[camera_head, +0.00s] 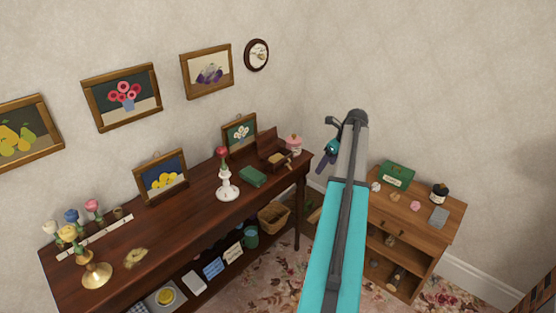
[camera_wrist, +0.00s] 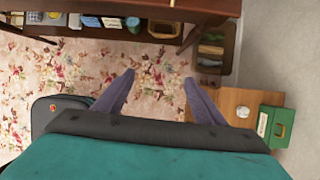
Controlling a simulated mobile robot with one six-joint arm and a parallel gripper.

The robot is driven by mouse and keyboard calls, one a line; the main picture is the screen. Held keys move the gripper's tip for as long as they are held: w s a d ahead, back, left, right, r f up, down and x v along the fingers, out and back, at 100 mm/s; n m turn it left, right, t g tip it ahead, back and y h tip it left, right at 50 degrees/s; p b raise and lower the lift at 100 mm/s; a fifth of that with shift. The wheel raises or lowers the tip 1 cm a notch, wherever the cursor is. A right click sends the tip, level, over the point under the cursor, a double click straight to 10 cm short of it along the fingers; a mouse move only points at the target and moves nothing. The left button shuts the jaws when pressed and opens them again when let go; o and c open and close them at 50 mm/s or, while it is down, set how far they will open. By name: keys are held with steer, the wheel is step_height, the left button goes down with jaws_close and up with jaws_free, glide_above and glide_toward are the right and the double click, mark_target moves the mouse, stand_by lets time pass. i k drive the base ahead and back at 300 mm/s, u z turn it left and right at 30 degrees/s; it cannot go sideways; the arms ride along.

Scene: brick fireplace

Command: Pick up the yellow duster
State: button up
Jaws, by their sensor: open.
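A small, crumpled yellow-brown thing (camera_head: 134,257), which may be the yellow duster, lies on the left part of the dark wooden table (camera_head: 190,215) in the head view. It is too small to be sure. It does not show in the wrist view. My gripper (camera_head: 327,160) is raised to the right of the table's far right end, well away from that thing. In the wrist view my gripper (camera_wrist: 158,80) points down with its two purple fingers wide apart. Only floor rug shows between them.
A brass candlestick (camera_head: 97,275) and several flowers stand near the yellow-brown thing. A white candlestick (camera_head: 228,186), green book (camera_head: 253,176) and framed pictures stand farther right. A low cabinet (camera_head: 405,220) with a green box (camera_head: 396,176) stands right. Patterned rug (camera_wrist: 60,70) lies below.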

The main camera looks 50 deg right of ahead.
mark_target(277, 156)
steer(key=i, duration=0.85)
steer(key=u, duration=0.05)
